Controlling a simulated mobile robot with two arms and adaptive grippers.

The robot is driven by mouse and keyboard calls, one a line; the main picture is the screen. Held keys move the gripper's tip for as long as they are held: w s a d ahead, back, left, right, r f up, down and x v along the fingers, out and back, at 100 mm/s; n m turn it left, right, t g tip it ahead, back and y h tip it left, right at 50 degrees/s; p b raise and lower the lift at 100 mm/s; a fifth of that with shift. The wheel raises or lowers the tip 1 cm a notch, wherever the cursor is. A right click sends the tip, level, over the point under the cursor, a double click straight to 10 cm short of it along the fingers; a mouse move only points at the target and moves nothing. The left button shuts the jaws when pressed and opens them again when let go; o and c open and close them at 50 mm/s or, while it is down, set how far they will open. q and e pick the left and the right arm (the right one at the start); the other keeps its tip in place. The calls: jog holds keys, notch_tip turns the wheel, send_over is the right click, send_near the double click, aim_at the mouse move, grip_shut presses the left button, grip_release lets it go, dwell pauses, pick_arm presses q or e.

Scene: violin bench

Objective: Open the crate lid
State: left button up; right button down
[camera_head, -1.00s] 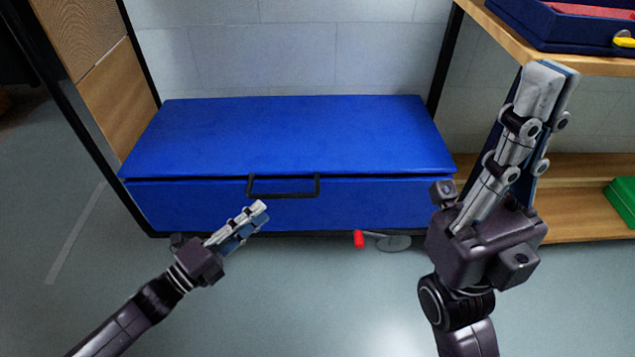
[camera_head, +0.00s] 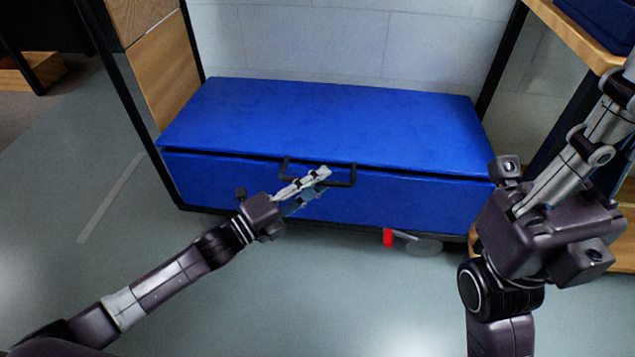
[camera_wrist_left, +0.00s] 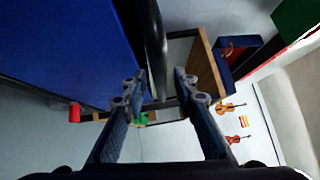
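The blue crate (camera_head: 230,183) stands against the wall with its blue lid (camera_head: 340,115) lying down over it. A thin dark gap runs under the lid's front edge. A black bar handle (camera_head: 340,184) sticks out from the front at that edge. My left gripper (camera_head: 320,177) is right at the handle in the head view, its fingers partly covering it. In the left wrist view its fingers (camera_wrist_left: 157,80) are apart, with the dark handle bar (camera_wrist_left: 154,40) between or just beyond the tips. My right gripper (camera_head: 625,75) is raised at the right, its tips cut off by the picture's edge.
A wooden shelf (camera_head: 590,35) with a dark blue case (camera_head: 605,18) is close to my right arm. A wooden cabinet (camera_head: 165,75) stands left of the crate. The floor in front is clear.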

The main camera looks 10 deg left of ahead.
pick_arm(q)
grip_shut()
jog(key=shift+r+p, duration=0.25)
jog(key=shift+p, duration=0.05)
